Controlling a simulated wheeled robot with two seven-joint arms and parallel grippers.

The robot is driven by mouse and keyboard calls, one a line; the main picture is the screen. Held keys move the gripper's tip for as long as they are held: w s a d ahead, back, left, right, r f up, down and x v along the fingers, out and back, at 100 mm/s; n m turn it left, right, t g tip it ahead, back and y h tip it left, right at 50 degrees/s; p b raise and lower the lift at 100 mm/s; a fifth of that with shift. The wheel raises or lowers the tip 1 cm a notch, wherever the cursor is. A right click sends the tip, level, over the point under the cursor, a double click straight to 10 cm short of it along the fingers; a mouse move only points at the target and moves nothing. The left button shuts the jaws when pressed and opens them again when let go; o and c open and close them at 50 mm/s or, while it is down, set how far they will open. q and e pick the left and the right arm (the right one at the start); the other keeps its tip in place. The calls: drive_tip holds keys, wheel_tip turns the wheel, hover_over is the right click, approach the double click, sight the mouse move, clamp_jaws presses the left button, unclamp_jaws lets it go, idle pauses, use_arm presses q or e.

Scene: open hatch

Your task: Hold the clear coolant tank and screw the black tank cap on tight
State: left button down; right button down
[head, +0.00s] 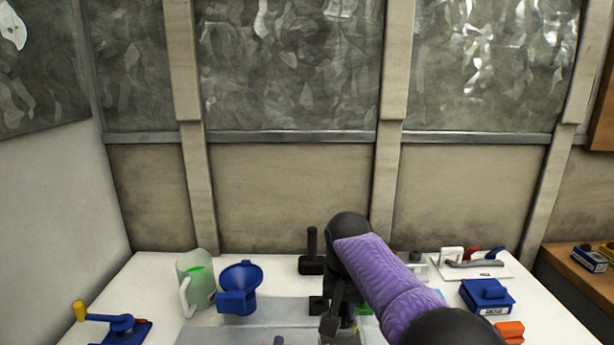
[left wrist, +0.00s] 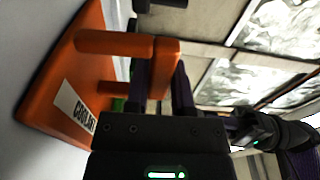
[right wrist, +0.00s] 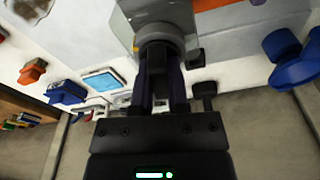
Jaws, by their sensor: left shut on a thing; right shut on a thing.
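In the right wrist view my right gripper (right wrist: 162,85) is shut on the dark round tank cap (right wrist: 158,38), which sits at the mouth of the clear tank (right wrist: 150,10). In the head view my right gripper (head: 340,322) points down at the front of the table and hides most of the tank. I cannot tell how tightly the cap is seated.
The white table (head: 150,275) holds a jug with green liquid (head: 197,282), a blue funnel-like thing (head: 239,287), a blue clamp (head: 125,326) at the left and a blue box (head: 487,297) at the right. A black upright lever (head: 311,255) stands close behind my right gripper.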

drive_tip(key=shift+s+f+m, duration=0.15)
drive_tip(key=shift+f+m, duration=0.1)
drive_tip(key=shift+m, duration=0.05)
drive_tip(key=shift+f, duration=0.15)
idle(0.5)
